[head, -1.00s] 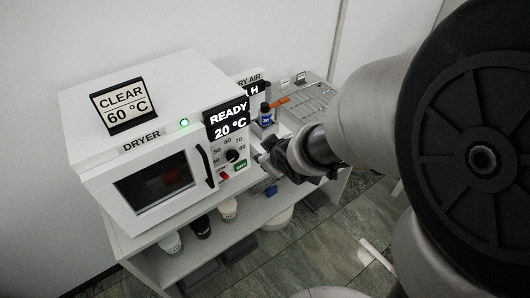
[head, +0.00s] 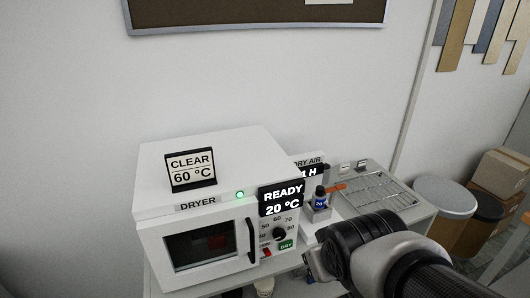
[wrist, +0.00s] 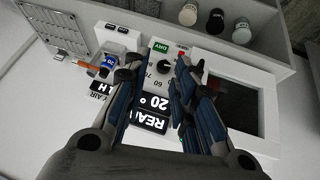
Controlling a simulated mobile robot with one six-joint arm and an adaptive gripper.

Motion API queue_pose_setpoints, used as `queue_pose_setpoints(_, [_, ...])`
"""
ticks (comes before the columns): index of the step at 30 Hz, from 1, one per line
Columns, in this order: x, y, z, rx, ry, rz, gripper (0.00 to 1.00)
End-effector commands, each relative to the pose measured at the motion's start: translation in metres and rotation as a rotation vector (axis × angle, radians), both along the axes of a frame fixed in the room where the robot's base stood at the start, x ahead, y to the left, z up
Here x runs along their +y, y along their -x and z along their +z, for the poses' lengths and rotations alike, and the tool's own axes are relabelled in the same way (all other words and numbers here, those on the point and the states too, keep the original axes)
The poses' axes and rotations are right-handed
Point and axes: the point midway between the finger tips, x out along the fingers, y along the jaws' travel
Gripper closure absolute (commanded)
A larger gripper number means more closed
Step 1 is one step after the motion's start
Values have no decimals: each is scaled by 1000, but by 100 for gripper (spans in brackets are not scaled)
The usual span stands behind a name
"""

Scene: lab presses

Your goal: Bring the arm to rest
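My gripper (wrist: 157,72) is open in the wrist view, with a finger on each side and nothing between them. It points at the front of the white dryer (head: 208,212), whose control panel shows between and beside the fingers. In the head view my arm comes in from the lower right. There the dark wrist is beside the panel's right side, and the fingers (head: 317,264) are partly hidden by it. I cannot tell the exact gap to the panel. The dryer door is shut and its display (head: 282,202) reads READY 20 °C.
A sign (head: 190,170) on the dryer reads CLEAR 60 °C. A small blue-labelled bottle (head: 320,203) and a wire rack (head: 368,195) are on the right of the bench. Cups (wrist: 189,15) stand on the lower shelf. Bins (head: 445,196) and boxes (head: 500,174) stand farther right.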

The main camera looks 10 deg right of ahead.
Motion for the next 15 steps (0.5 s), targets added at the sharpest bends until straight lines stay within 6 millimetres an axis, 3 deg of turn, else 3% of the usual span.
queue_pose_setpoints(8, [0,8,4,5,-10,-14,75])
queue_pose_setpoints(15, [11,78,22,90,-113,-119,75])
